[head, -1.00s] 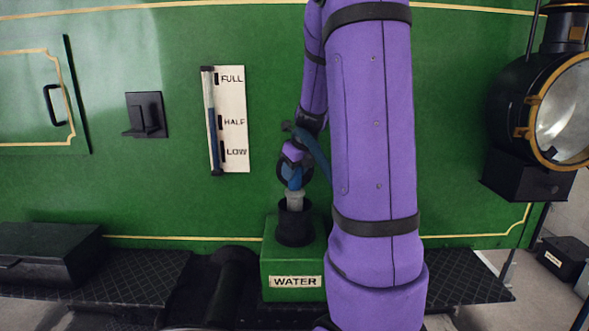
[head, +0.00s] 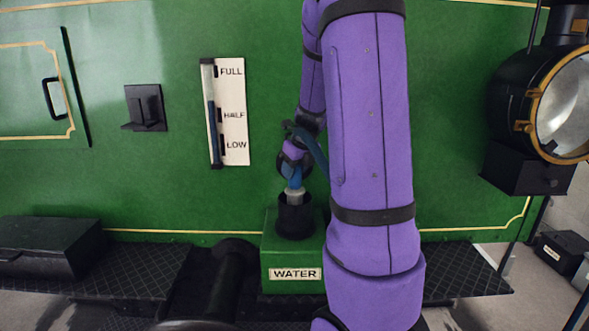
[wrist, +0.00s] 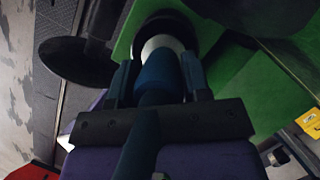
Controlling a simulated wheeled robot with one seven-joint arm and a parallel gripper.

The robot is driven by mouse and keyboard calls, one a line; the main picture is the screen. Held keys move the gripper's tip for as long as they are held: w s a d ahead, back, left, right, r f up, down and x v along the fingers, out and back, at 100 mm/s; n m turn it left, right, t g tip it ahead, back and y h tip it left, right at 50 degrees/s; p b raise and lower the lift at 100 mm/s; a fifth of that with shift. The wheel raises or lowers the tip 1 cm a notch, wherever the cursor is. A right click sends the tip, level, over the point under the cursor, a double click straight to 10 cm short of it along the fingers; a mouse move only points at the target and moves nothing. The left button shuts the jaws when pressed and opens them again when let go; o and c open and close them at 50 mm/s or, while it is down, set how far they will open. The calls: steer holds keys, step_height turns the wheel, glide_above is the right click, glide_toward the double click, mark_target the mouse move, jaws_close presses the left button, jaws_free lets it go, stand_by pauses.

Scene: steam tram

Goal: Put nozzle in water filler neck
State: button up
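The nozzle has a blue body and a pale grey-white tip (head: 294,196). My gripper (head: 294,173) is shut on the blue body, above the filler. In the wrist view, my gripper's fingers (wrist: 158,82) lie on both sides of the blue nozzle (wrist: 157,70). The black water filler neck (head: 295,220) stands upright on a green box labelled WATER. The nozzle's tip is at the neck's mouth, its lower end seemingly inside the rim. In the wrist view, the white collar sits against the dark neck (wrist: 166,20). How deep the tip goes is hidden.
A level gauge (head: 226,112) marked FULL, HALF and LOW is on the green tank wall; its blue column stands slightly above HALF. A lamp (head: 545,105) sticks out at right. A dark box (head: 48,252) stands on the footplate at left. A blue hose trails from the nozzle.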

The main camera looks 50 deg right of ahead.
steer(key=o, duration=0.4)
steer(key=shift+o, duration=0.2)
steer(key=v, duration=1)
steer(key=shift+r, duration=0.4)
steer(key=shift+s, duration=0.1)
